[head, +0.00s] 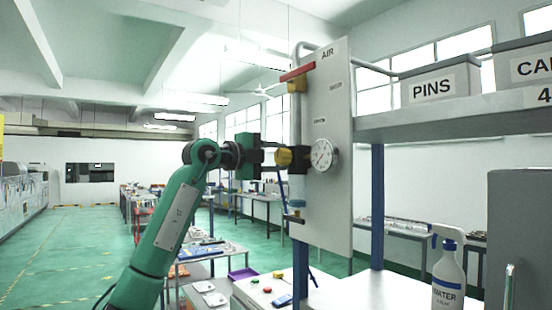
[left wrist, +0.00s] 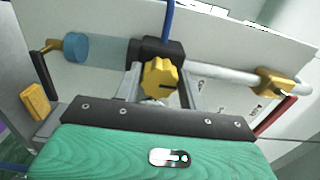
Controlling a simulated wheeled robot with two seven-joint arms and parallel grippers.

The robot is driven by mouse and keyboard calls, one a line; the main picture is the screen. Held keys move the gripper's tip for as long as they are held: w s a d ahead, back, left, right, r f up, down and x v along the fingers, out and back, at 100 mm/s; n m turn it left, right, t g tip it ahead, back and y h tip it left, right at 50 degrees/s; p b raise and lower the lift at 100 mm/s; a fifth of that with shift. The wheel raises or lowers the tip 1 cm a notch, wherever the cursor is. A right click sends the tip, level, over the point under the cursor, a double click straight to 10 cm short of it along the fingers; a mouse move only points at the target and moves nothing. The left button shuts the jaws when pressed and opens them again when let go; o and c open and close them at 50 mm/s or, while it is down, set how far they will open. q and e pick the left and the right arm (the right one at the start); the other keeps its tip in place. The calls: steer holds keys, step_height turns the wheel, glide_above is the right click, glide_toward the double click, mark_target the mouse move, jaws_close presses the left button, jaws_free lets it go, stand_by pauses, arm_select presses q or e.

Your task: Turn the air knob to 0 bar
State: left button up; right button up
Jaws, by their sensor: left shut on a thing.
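The yellow air knob (head: 284,157) sticks out to the left of the upright grey AIR panel (head: 328,200), level with a round white gauge (head: 322,156). The gauge needle is too small to read. My left gripper (head: 274,156) reaches the knob from the left and is shut on it. In the left wrist view the lobed yellow knob (left wrist: 160,79), with a dark mark on its face, sits between the two grey fingers of my left gripper (left wrist: 160,92). A black regulator body (left wrist: 157,50) is behind it. My right gripper is in neither view.
A red lever (head: 297,72) on a brass valve is above the knob. A smaller brass valve (head: 295,203) is below it. A shelf (head: 450,121) with a PINS bin (head: 440,88) adjoins the panel. A WATER spray bottle (head: 448,275) stands at lower right.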

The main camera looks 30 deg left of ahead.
arm_select(q)
steer(key=o, duration=1)
steer(key=shift+s+a, duration=0.1)
steer(key=b+v, duration=0.5)
steer(key=v, duration=0.8)
steer(key=shift+s, duration=0.3)
